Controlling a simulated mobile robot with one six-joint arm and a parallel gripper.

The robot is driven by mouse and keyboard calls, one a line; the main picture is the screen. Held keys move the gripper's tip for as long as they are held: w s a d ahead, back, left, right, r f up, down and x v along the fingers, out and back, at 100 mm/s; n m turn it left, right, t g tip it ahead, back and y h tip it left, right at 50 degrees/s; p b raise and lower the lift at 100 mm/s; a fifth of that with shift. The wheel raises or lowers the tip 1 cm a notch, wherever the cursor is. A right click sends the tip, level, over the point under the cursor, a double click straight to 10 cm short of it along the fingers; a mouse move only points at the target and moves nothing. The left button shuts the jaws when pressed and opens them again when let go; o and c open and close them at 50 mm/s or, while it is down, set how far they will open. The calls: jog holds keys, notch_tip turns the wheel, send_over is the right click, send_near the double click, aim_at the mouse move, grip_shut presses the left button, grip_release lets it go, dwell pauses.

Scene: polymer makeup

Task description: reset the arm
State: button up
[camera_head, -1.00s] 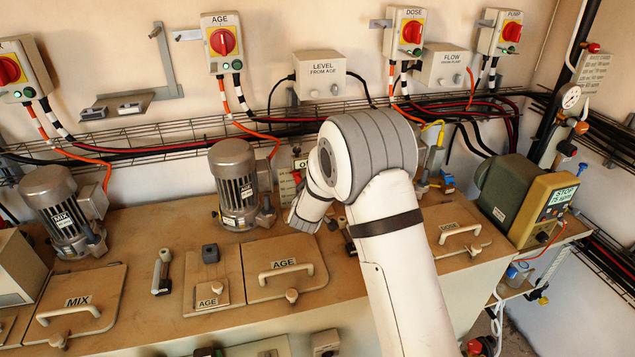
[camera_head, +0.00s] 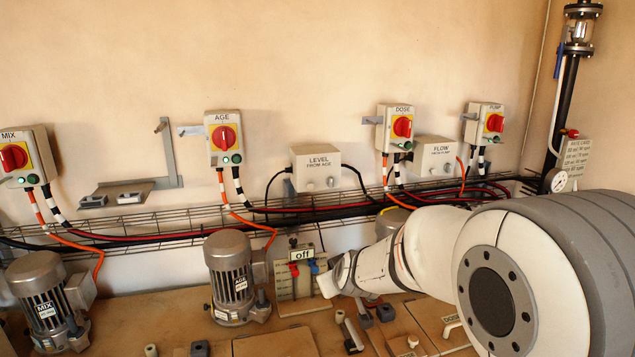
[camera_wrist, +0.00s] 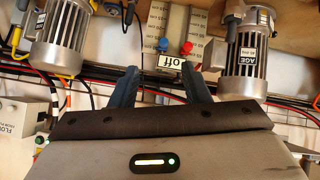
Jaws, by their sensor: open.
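My gripper (camera_wrist: 159,76) is open in the wrist view, its two dark fingers apart with nothing between them. Behind the fingertips is a panel (camera_wrist: 172,30) with an "off" label, a red knob and a blue knob; the wrist picture is upside down. In the head view my white and grey arm (camera_head: 440,245) fills the lower right and reaches left toward the same panel (camera_head: 300,285). The fingers cannot be made out there. I cannot tell from the wrist view whether the fingers touch anything.
The AGE motor (camera_head: 231,278) stands left of the panel, and the MIX motor (camera_head: 45,300) farther left. Switch boxes such as the AGE switch (camera_head: 224,138) line the wall above a wire cable tray (camera_head: 160,227). The wall space above the boxes is clear.

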jog(key=s+d+m+g, duration=0.2)
jog(key=s+d, duration=0.1)
jog(key=s, duration=0.7)
jog(key=s+d+r+m+g+h, duration=0.1)
jog(key=s+d, duration=0.3)
jog(key=s, duration=0.5)
jog(key=s+d+m+g, duration=0.2)
jog(key=s+d+g, duration=0.1)
jog(key=s, duration=0.7)
jog(key=shift+s+d+r+m+g+h, duration=0.25)
jog(key=shift+s+d+m+g+h, duration=0.05)
jog(key=shift+d+g+h, duration=0.1)
jog(key=shift+c, duration=0.6)
dwell(1.7)
